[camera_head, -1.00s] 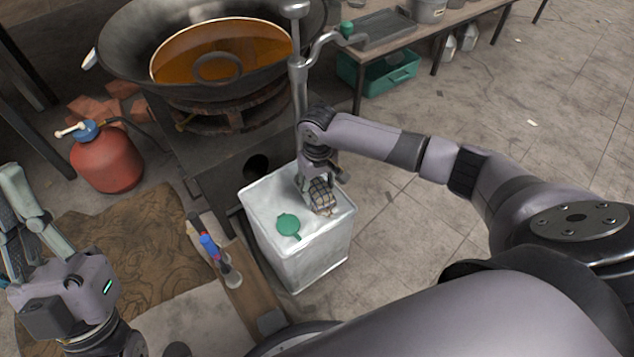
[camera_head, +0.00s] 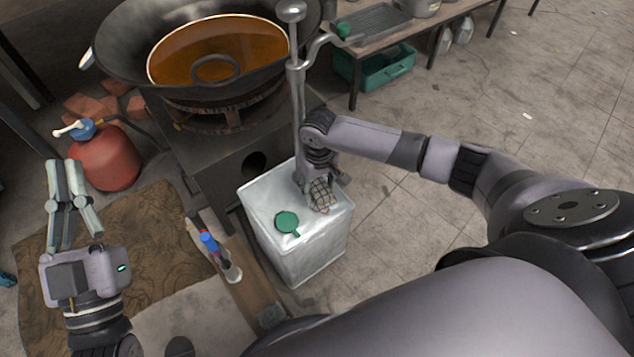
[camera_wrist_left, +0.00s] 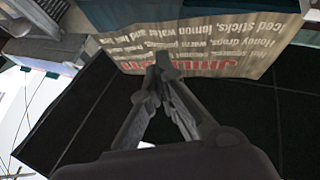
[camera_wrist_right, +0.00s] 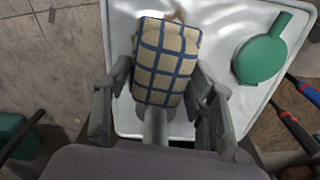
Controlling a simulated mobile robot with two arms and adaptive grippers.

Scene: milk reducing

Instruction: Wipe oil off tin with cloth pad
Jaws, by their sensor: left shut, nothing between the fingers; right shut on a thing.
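The tin (camera_head: 303,243) is a square, pale metal can standing on the floor in the head view, with a green cap (camera_head: 287,222) on its top. The cloth pad (camera_head: 321,195) is beige with a blue check. It is at the right part of the tin's top, and it also shows in the right wrist view (camera_wrist_right: 166,62). My right gripper (camera_head: 318,177) is shut on the pad from above. Whether the pad presses on the metal is hard to tell. My left gripper (camera_head: 66,172) is shut and empty, at the far left, away from the tin.
A large wok (camera_head: 120,62) of orange-brown oil sits on a stove behind the tin, with a metal post beside it. A red tank (camera_head: 105,160) stands at left. A wooden plank with screwdrivers (camera_head: 210,243) lies left of the tin. Floor to the right is clear.

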